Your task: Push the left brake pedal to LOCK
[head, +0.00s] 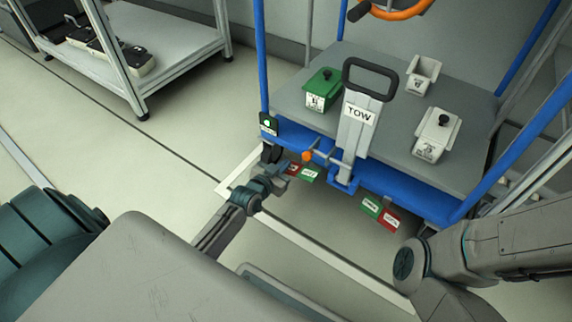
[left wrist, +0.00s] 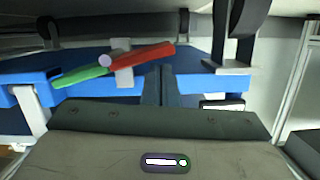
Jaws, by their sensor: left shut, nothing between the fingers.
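The left brake pedal (head: 307,174) is a small plate with a red part and a green part, low at the front edge of the blue cart (head: 400,187). Its lettering is too small to read.
A second green and red pedal (head: 371,205) sits farther right on the cart's front. A TOW handle (head: 357,125) stands between the pedals. An orange knob (head: 307,156) is just above the left pedal. Green and white bins stand on the deck. A grey shelf (head: 150,50) is at the upper left.

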